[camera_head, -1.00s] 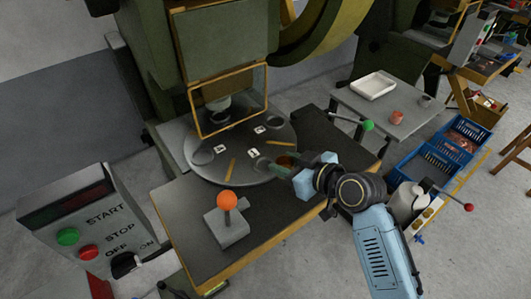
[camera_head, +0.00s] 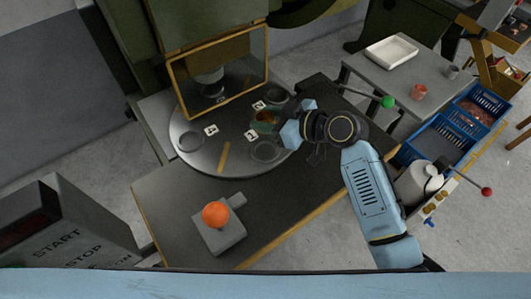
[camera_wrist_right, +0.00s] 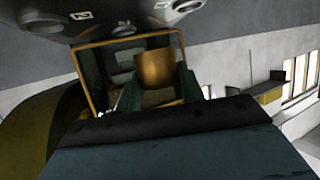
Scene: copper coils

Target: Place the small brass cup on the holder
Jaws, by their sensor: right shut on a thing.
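The small brass cup (camera_wrist_right: 155,70) is upright between the fingers of my right gripper (camera_wrist_right: 157,90) in the right wrist view. In the head view my right gripper (camera_head: 266,124) is shut on the cup (camera_head: 264,116), over the right part of a round grey disc (camera_head: 205,160). The disc has dark ring-shaped recesses, one at front right (camera_head: 265,151), one at left (camera_head: 190,143) and one at back right (camera_head: 275,96). White number labels lie by them. The height of the cup over the disc is unclear. My left gripper is not in view.
A framed guard (camera_head: 181,90) stands over the back of the disc. An orange-knobbed block (camera_head: 218,232) sits on the table front. A side table (camera_head: 385,79) holds a white tray (camera_head: 391,51) and a reddish cup (camera_head: 418,92). Blue crates (camera_head: 440,146) stand at right.

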